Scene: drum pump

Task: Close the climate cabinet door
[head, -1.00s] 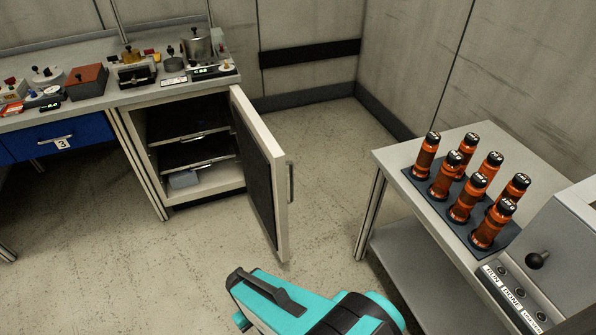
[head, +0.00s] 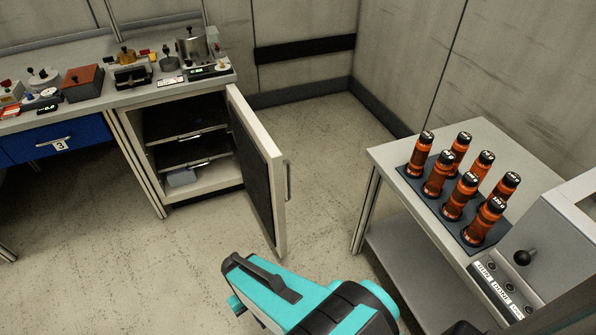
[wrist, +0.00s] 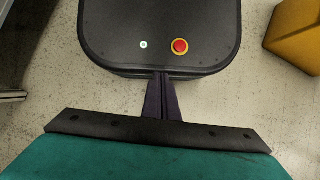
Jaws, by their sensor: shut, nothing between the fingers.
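The climate cabinet (head: 206,181) stands under the bench at the back left, with two dark shelves inside. Its door (head: 261,170) is hinged on the right and stands wide open, swung out toward me. A bar handle (head: 288,181) is on the door's outer face, to the right. In the wrist view my gripper (wrist: 162,76) has its fingers together and empty, over a dark body with a red button. In the head view only my teal arm shows, below the door in the picture; my fingertips are hidden there.
A side table (head: 388,152) at the right holds a dark rack of several orange bottles (head: 453,207) and a grey machine (head: 545,245). A blue drawer (head: 85,137) is left of the cabinet. Open floor (head: 322,165) lies between door and side table. The wrist view shows a yellow object (wrist: 296,36).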

